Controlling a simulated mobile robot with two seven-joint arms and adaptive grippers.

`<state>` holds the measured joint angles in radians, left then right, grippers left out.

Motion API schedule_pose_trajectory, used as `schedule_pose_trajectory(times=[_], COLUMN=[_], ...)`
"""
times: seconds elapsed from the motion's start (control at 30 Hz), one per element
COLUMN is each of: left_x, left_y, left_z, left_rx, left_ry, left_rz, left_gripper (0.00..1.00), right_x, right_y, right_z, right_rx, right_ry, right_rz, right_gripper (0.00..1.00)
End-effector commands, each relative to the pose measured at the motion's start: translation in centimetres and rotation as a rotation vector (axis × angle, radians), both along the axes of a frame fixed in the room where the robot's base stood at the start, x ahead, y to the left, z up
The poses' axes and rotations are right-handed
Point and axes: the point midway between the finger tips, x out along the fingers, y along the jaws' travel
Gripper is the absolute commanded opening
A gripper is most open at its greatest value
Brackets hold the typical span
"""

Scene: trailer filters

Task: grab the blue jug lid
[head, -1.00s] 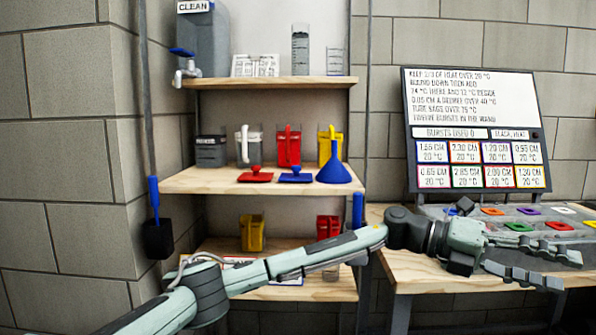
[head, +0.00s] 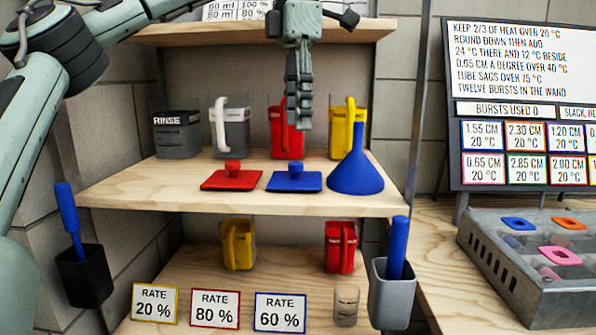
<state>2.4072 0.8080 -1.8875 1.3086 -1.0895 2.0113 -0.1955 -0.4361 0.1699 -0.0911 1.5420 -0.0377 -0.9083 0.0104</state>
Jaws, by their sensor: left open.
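The blue jug lid (head: 294,179) lies flat on the middle wooden shelf, its knob pointing up. It sits between a red jug lid (head: 231,177) on its left and a blue funnel (head: 355,172) on its right. My left gripper (head: 299,118) hangs down from the top of the view, fingers pointing down, above and apart from the blue lid. It is open and holds nothing; it covers part of a red jug behind. My right gripper is not in view.
Behind the lids stand a RINSE container (head: 177,135), a clear jug (head: 230,128), a red jug (head: 278,127) and a yellow jug (head: 348,127). The upper shelf (head: 190,33) is close to my left wrist. Below are rate cards (head: 215,308) and two jugs.

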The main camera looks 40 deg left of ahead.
Motion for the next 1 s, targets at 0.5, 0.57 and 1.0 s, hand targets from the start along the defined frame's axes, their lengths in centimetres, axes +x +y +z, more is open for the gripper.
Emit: schedule_pose_trajectory(times=[0.5,0.57,1.0], left_x=[-0.6,-0.8,-0.7], left_y=[-0.2,-0.3,-0.3], left_z=[-5.0,-5.8,-7.6], left_rx=[0.0,-0.001,0.0], left_ry=[0.001,0.001,-0.004], left_rz=[0.003,0.004,0.006], left_gripper=[0.46,0.46,0.46], right_x=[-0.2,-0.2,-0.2], right_y=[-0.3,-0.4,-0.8], right_z=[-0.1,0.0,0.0], right_rx=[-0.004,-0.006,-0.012], right_ry=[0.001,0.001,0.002], right_rz=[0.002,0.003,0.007], right_gripper=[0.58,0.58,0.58])
